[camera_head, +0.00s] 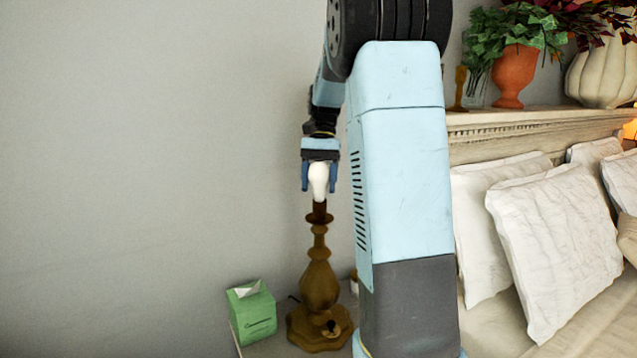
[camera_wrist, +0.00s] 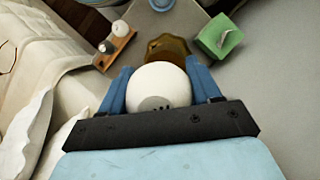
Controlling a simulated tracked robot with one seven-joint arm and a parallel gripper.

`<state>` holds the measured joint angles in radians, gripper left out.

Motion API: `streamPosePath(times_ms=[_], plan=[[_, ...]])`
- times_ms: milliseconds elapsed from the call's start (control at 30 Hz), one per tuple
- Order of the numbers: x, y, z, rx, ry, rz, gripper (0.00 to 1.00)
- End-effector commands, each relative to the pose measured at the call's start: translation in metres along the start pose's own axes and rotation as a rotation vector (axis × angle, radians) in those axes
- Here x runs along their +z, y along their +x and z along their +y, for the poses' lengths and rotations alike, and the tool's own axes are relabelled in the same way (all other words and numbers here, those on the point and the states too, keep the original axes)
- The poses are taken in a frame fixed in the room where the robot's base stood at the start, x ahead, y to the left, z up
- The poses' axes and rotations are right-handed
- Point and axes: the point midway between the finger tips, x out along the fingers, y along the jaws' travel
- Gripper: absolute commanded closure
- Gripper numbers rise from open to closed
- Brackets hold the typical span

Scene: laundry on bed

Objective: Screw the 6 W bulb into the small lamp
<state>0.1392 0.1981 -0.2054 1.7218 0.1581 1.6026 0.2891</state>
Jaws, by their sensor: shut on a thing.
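My gripper (camera_head: 319,178) is shut on a white bulb (camera_head: 318,183) above the small lamp (camera_head: 319,285). The lamp is brown and turned, with a wide foot, and stands upright. The bulb's lower end is at the top of the lamp's socket (camera_head: 319,212); I cannot tell whether it is threaded in. In the wrist view the white bulb (camera_wrist: 157,88) sits between the blue fingers of my gripper (camera_wrist: 158,85). Part of the lamp's brown foot (camera_wrist: 170,46) shows behind it. The wattage marking cannot be read.
A green box (camera_head: 252,312) stands left of the lamp on the bedside surface. A wooden piece with a white knob (camera_wrist: 120,28) shows in the wrist view. White pillows (camera_head: 555,240) lie on the bed at right, below a shelf with a plant pot (camera_head: 514,75).

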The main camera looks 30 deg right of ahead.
Motion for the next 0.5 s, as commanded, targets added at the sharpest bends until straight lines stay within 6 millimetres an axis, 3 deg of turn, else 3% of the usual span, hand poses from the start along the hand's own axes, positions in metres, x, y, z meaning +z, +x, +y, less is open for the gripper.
streamPosePath(times_ms=[200,500], plan=[[0.0000,0.0002,-0.0011,-0.072,0.174,-0.001,0.68],[-0.0001,0.0002,-0.0015,-0.081,0.196,-0.001,0.68]])
